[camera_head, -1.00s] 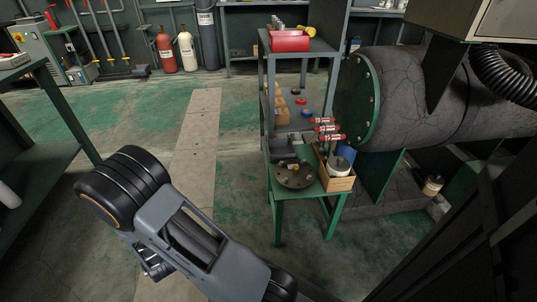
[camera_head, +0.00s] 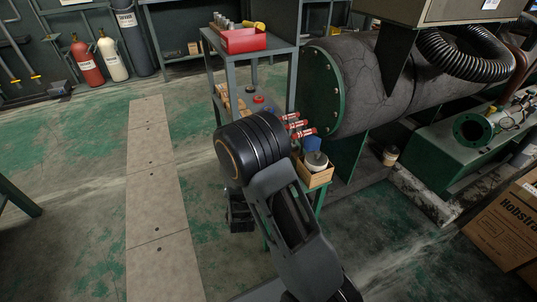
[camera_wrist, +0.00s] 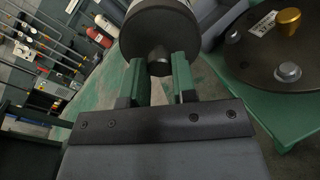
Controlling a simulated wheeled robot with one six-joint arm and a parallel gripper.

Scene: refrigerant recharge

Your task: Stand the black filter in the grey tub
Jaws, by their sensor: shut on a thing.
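The black filter (camera_wrist: 160,28) is a dark cylinder with a narrow neck at its near end. In the wrist view it sits at the top middle, partly cut off by the frame. My gripper (camera_wrist: 158,78) is shut on that neck. In the head view only a dark part of my gripper (camera_head: 238,213) shows below my wrist; I cannot make out the filter there. The grey tub is not clearly seen in the head view, where my arm covers much of the green table. A pale grey surface (camera_wrist: 212,16) beside the filter in the wrist view may be part of the tub; I cannot tell.
A round dark plate (camera_wrist: 285,45) with bolts and a brass knob lies on the green table. A wooden box (camera_head: 314,178) with a canister stands beside red cylinders (camera_head: 298,126). Behind are a shelf with a red bin (camera_head: 243,40) and a large tank (camera_head: 360,85).

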